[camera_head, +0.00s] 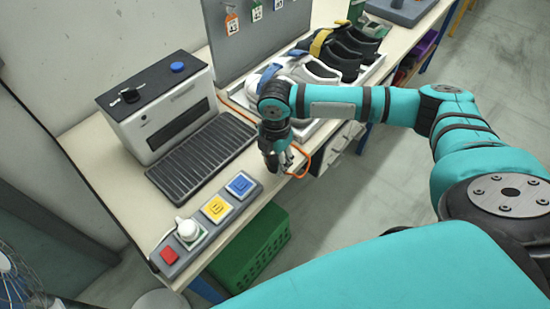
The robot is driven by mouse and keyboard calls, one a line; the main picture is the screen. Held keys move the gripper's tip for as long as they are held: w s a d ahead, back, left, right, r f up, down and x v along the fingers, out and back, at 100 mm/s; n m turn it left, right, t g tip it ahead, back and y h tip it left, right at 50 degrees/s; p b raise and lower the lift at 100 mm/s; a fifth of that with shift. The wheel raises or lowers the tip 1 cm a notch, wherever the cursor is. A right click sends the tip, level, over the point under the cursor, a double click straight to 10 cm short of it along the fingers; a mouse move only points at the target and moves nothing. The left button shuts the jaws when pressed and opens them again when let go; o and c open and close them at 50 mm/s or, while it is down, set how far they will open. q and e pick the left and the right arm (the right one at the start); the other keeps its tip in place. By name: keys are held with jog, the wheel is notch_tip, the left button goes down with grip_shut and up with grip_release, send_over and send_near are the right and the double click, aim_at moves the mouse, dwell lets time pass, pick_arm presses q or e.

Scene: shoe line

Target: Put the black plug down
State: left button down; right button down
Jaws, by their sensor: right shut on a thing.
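My right gripper (284,164) points down over the front edge of the workbench, right of the black slatted belt. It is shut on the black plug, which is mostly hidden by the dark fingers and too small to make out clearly. An orange cable (306,162) loops beside the fingers, and more of it shows on the bench behind the wrist. I cannot tell whether the plug touches the bench. My left gripper is not in view.
A white machine (163,107) with a slatted belt (203,157) stands left of the gripper. A grey panel with coloured buttons (216,208) lies at the front edge. Several shoes (318,70) fill a tray behind. A green crate (252,250) sits below.

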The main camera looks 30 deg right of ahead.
aim_at(275, 162)
jog(key=shift+w+d+f, duration=0.1)
jog(key=shift+w+d, duration=0.15)
jog(key=shift+w, duration=0.25)
jog(key=shift+w+d, duration=0.25)
jog(key=shift+w, duration=0.25)
notch_tip(275, 162, down, 3)
jog(key=shift+f+p, duration=0.15)
jog(key=shift+p, duration=0.5)
jog(key=shift+f, duration=0.15)
jog(key=c, duration=0.7)
grip_release()
jog(key=shift+f, duration=0.1)
jog(key=shift+c, duration=0.2)
notch_tip(275, 162, up, 12)
jog(key=b, duration=0.2)
